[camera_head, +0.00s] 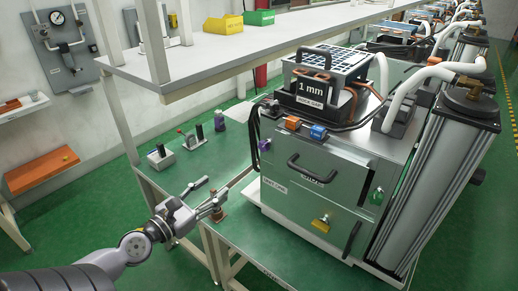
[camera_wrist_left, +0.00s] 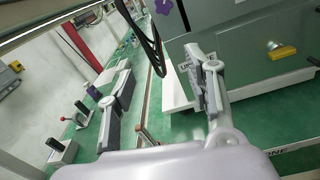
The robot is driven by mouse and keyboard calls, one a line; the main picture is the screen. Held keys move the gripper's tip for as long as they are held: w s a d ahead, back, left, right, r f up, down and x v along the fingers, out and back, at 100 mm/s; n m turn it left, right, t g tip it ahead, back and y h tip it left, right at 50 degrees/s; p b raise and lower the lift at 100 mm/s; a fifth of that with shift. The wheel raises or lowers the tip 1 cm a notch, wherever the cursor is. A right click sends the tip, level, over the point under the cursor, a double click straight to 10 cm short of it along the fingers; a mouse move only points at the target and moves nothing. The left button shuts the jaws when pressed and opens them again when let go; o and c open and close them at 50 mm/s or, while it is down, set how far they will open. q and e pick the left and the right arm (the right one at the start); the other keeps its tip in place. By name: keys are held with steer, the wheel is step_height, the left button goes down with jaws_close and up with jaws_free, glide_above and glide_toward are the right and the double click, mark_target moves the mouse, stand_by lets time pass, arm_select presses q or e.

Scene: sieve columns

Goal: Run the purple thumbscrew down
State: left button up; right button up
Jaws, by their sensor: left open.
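The purple thumbscrew (camera_head: 264,145) sits on the left side of the grey machine, near its upper front corner. In the left wrist view the purple thumbscrew (camera_wrist_left: 163,7) shows at the top edge, partly cut off. My left gripper (camera_head: 214,187) is open and empty, its fingers spread, lower and to the left of the thumbscrew and clear of it. In the left wrist view my left gripper (camera_wrist_left: 157,65) has its fingers wide apart, with the thumbscrew beyond their tips. My right gripper is not in view.
Orange (camera_head: 292,123) and blue (camera_head: 318,132) knobs top the machine; green (camera_head: 377,197) and yellow (camera_head: 321,224) ones are on its front. Dark cables (camera_wrist_left: 148,35) hang by the thumbscrew. A shelf (camera_head: 235,50) overhangs the green bench, which holds small fixtures (camera_head: 160,156) at left.

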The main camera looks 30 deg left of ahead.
arm_select(q)
step_height(320, 180, up, 4)
steer(key=d+f+n, duration=0.1)
steer(key=d+n, duration=0.1)
steer(key=p, duration=0.3)
glide_toward(262, 147)
steer(key=shift+t+h, duration=0.3)
steer(key=w, duration=0.2)
steer(key=w+p, duration=0.1)
steer(key=w, duration=0.1)
steer(key=w+p, duration=0.1)
steer(key=w, duration=0.2)
steer(key=shift+f, duration=0.25)
steer(key=shift+w+f+p, duration=0.1)
steer(key=shift+w+p, duration=0.2)
steer(key=shift+w, duration=0.3)
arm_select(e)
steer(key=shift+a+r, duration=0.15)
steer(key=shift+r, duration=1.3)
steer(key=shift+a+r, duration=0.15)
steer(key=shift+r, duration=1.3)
arm_select(q)
steer(key=shift+c, duration=0.2)
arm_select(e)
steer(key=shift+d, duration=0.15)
arm_select(q)
steer(key=c, duration=0.4)
jaws_close()
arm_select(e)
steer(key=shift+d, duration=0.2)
